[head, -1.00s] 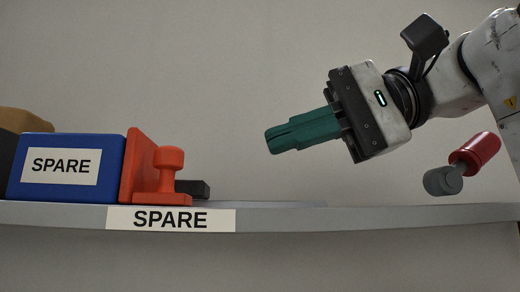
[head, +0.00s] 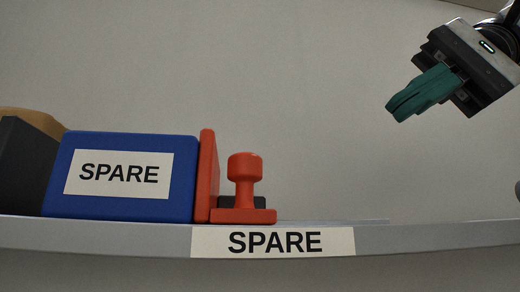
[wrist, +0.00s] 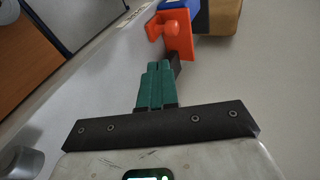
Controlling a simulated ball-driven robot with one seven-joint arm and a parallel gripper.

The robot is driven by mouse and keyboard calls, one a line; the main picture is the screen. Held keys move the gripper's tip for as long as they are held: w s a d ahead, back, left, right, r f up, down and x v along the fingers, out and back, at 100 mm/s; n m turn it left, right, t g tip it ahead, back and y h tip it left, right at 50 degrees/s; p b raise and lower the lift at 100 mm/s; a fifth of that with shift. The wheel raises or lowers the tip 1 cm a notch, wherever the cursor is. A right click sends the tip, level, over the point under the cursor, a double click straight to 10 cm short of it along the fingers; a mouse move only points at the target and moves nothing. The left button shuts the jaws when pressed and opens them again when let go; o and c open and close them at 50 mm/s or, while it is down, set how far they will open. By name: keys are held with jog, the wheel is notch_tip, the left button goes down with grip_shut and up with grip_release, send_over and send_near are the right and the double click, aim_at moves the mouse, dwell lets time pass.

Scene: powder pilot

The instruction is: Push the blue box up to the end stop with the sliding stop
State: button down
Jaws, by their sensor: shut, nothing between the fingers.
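The blue box (head: 125,178) with a SPARE label stands on the shelf at the left in the head view; a bit of it shows at the top of the wrist view (wrist: 180,5). The orange sliding stop (head: 207,176), an upright plate with a knobbed foot, stands against the box's right side or very close to it. A dark grey block (head: 22,165), perhaps the end stop, is left of the box; I cannot tell whether they touch. My gripper (head: 392,110), with green fingers, is shut and empty, above and right of the sliding stop, apart from it.
The grey shelf (head: 430,236) carries a SPARE label (head: 272,242) on its front edge, below the sliding stop. A brown object (head: 35,121) is behind the dark block. A small black piece (head: 257,202) sits behind the stop's knob.

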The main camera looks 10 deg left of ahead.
jog(key=p, duration=0.1)
send_near(237, 193)
jog(key=shift+w+a+f+p, duration=0.1)
jog(key=shift+a+p, duration=0.3)
jog(key=shift+a, duration=0.1)
jog(key=shift+w+a+f+p, duration=0.1)
jog(key=shift+w+a+p, duration=0.05)
jog(key=shift+a+p, duration=0.25)
jog(key=shift+a+f, duration=0.1)
jog(key=shift+a, duration=0.7)
